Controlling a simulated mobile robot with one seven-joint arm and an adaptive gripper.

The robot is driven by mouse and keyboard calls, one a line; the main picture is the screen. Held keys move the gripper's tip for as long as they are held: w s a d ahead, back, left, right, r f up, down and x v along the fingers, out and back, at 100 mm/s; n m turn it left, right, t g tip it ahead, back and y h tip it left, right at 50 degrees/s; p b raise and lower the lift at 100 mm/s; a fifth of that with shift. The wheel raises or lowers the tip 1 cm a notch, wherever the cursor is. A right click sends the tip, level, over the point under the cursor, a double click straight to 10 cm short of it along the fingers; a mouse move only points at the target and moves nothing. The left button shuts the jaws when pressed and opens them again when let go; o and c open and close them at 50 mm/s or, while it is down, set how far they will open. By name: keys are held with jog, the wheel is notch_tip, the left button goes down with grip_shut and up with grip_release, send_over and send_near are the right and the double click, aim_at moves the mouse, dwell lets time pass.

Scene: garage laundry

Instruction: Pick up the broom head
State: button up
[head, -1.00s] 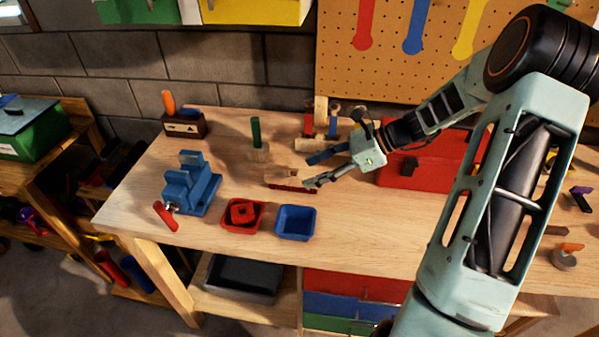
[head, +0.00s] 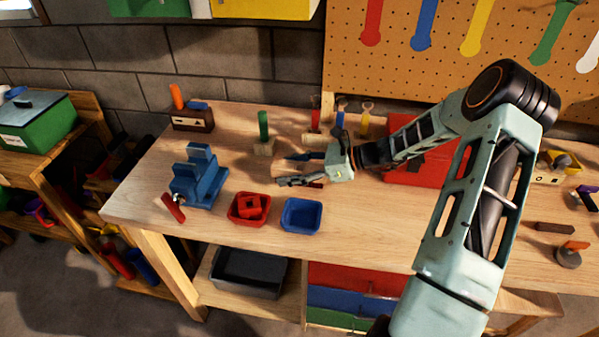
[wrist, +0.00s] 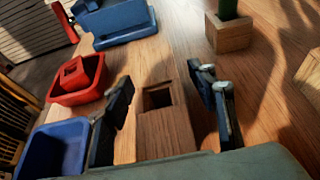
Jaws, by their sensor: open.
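The broom head shows in the wrist view as a brown wooden block (wrist: 165,132) with a square socket in its top. It lies on the workbench between the two fingers of my gripper (wrist: 163,90). The fingers are open, one on each side of the block, with visible gaps. In the head view my gripper (head: 283,170) is low over the middle of the bench, and mostly hides the broom head. A little of its red lower part shows below the fingers.
The red bin (head: 248,222) and blue bin (head: 301,229) stand just in front. A blue vise (head: 196,180) is to the left. A wooden block with a green peg (head: 264,130) stands behind. A red toolbox (head: 425,172) is to the right, behind my arm.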

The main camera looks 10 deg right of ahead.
jog(key=shift+w+a+f, duration=0.1)
jog(key=shift+a, duration=0.1)
jog(key=c, duration=1.4)
jog(key=shift+r, duration=0.2)
